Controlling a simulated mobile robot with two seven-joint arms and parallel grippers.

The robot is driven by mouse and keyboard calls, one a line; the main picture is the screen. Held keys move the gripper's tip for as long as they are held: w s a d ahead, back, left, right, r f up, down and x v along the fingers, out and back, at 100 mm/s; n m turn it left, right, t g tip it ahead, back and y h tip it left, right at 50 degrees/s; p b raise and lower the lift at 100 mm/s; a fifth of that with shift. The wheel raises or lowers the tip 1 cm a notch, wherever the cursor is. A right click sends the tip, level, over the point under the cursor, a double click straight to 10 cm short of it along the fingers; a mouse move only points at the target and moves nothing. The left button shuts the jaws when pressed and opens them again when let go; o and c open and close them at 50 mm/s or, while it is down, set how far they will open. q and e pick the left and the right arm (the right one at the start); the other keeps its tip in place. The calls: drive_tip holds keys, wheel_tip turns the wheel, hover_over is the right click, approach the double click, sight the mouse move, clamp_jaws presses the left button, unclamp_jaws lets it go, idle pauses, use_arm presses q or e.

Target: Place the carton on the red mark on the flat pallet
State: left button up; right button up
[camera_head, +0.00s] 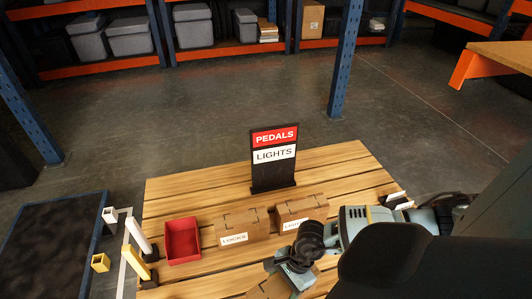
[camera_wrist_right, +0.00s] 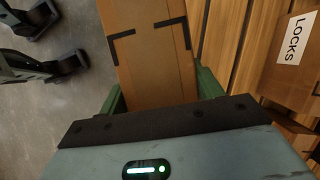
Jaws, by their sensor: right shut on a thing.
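My right gripper (camera_head: 294,282) is shut on a brown carton (camera_head: 268,290) at the bottom of the head view. In the right wrist view, the carton (camera_wrist_right: 150,55) sits between the green fingers of the gripper (camera_wrist_right: 162,92) and shows black corner marks on its face. It is over the edge of a slatted wooden surface (camera_head: 200,192), with floor on one side and planks on the other. I cannot tell whether it touches the wood. I see no red mark on the planks.
A LOCKS carton (camera_head: 241,226), a LIGHTS carton (camera_head: 301,210) and a red bin (camera_head: 182,240) stand on the planks. Behind them stands a PEDALS and LIGHTS sign (camera_head: 273,160). White and yellow posts (camera_head: 137,236) are at the left. Bare planks lie beside the sign.

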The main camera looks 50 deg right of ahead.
use_arm(q)
drive_tip(key=shift+w+r+p, duration=0.1)
drive_tip(key=shift+r+p, duration=0.3)
drive_tip(key=shift+r, duration=0.1)
use_arm(e)
drive_tip(key=s+d+f+m+t, duration=0.1)
drive_tip(key=s+d+f+m, duration=0.2)
drive_tip(key=s+d, duration=0.3)
drive_tip(key=shift+s+d+f+m, duration=0.2)
drive_tip(key=shift+s+f+m, duration=0.15)
drive_tip(key=shift+f, duration=0.25)
